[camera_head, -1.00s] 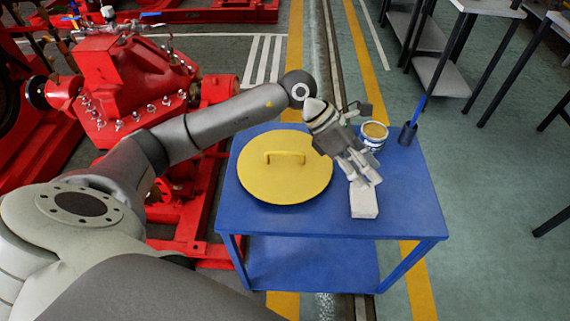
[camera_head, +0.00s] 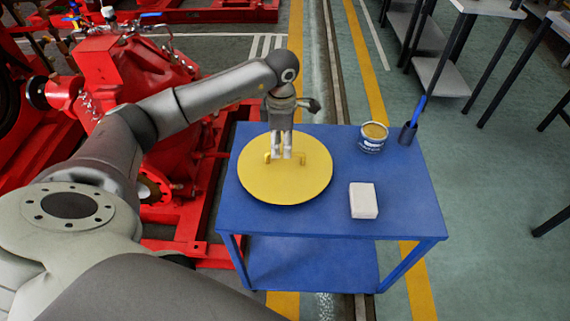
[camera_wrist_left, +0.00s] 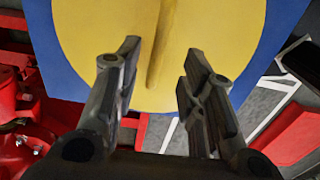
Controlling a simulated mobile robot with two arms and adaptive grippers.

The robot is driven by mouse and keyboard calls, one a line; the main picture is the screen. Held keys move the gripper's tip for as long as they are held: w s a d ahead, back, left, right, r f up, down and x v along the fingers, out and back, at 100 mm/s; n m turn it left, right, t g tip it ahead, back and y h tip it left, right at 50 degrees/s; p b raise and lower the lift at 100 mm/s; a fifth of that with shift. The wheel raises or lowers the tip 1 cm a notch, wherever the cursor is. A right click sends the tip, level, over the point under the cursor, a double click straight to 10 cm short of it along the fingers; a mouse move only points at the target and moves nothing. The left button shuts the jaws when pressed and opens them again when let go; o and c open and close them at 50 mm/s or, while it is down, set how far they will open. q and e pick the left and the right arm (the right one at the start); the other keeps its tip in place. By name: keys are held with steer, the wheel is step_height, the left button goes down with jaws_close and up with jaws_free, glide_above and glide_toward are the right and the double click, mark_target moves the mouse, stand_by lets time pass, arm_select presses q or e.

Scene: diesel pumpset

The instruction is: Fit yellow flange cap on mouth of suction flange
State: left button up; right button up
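The round yellow flange cap (camera_head: 285,183) lies flat on the blue table in the head view, with its bar handle (camera_head: 301,155) on top. My left gripper (camera_head: 281,156) points down over the cap at the handle, hiding part of it. In the left wrist view, my left gripper (camera_wrist_left: 161,72) has its two fingers wide apart, with the handle (camera_wrist_left: 161,45) running between them. I cannot tell if a finger touches it. The red pump (camera_head: 150,75) stands left of the table. My arm covers part of it, and I cannot make out the suction flange mouth clearly. My right gripper is not in view.
The blue table (camera_head: 400,215) also holds a white block (camera_head: 363,201), an open can (camera_head: 373,138) and a dark holder (camera_head: 407,133) with a blue-handled tool. Red frame rails (camera_head: 205,215) stand close to the table's left side.

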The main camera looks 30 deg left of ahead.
mark_target(285, 160)
arm_select(q)
steer(key=f, duration=0.5)
steer(key=shift+w+d+p, duration=0.25)
steer(key=shift+w+p, duration=0.05)
steer(key=shift+w, duration=0.05)
steer(key=shift+r, duration=0.1)
jaws_close()
